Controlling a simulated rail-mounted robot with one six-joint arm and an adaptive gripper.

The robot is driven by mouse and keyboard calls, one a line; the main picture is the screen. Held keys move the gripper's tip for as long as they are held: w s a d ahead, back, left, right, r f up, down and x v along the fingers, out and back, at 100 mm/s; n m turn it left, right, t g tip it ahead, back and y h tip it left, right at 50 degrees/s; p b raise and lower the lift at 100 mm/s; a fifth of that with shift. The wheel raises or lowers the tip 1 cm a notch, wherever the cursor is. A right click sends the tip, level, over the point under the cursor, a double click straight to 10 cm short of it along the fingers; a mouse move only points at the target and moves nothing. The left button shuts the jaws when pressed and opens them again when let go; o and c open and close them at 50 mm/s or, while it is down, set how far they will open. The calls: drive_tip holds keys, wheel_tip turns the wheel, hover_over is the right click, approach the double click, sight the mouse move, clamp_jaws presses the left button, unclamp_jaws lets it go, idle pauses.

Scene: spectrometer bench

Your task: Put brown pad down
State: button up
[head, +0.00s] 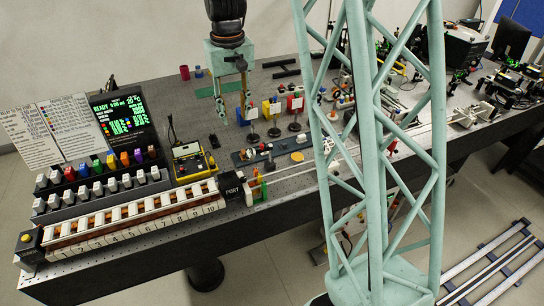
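My gripper (231,119) hangs over the bench in the head view, left of the lattice tower, with its pale green fingers pointing down. Its two fingers look apart. A narrow tan-brown strip (243,92) shows along the right finger. I cannot tell whether it is the brown pad, part of the finger or something behind it. No brown pad can be made out with certainty elsewhere.
A rack of coloured and grey blocks (97,206) and a numbered row of slots (130,226) stand at the front left. A yellow box (193,164) stands beside them. Several small posts with signs (274,112) stand right of my gripper. The pale green lattice tower (368,150) hides part of the bench.

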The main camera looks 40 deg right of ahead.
drive_tip(key=s+a+r+n+t, duration=0.1)
drive_tip(key=s+a+r, duration=0.4)
drive_tip(key=s+r, duration=0.35)
drive_tip(key=s+a+r+t, duration=0.1)
drive_tip(key=s+a+r, duration=0.3)
drive_tip(key=s+r, duration=0.5)
drive_tip(key=s+a+r, duration=0.1)
drive_tip(key=s+a, duration=0.1)
drive_tip(key=s, duration=1)
drive_tip(key=s+a+n+t, duration=0.1)
drive_tip(key=s+a, duration=0.2)
drive_tip(key=s, duration=0.8)
drive_tip(key=shift+s+a+r, duration=0.35)
drive_tip(key=shift+f, duration=0.1)
wheel_tip(320, 180, down, 7)
drive_tip(key=b, duration=0.7)
